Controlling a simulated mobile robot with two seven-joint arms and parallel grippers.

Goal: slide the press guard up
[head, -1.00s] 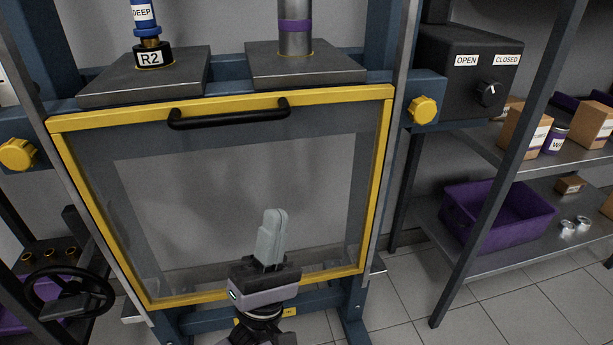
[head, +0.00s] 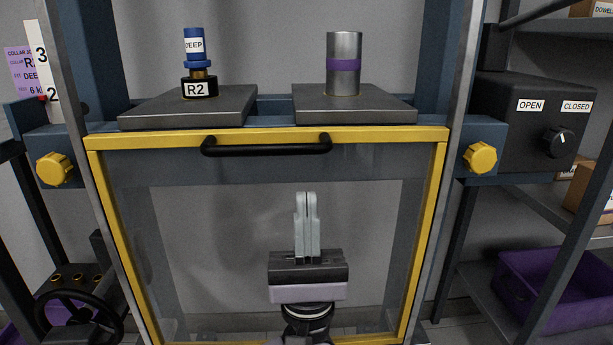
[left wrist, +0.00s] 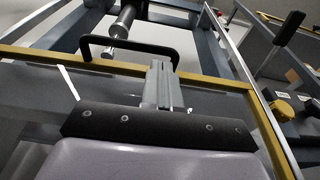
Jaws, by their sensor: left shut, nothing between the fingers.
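The press guard is a clear panel in a yellow frame (head: 390,136), with a black bar handle (head: 267,149) on its top rail. It stands low, with its top rail just below the two dark press plates. My left gripper (head: 306,196) is in front of the clear panel, below the handle and a little right of its middle. Its fingers point up and are closed together, with nothing between them. In the left wrist view the fingertips (left wrist: 160,66) appear close to the right end of the handle (left wrist: 128,46); I cannot tell whether they touch. My right gripper is not in view.
Yellow knobs (head: 480,158) flank the guard on the blue press frame. A blue DEEP collar piece (head: 194,45) and a steel cylinder (head: 344,80) stand on the plates. A dark OPEN/CLOSED switch box (head: 535,130) and a shelf with a purple bin (head: 545,290) are at right.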

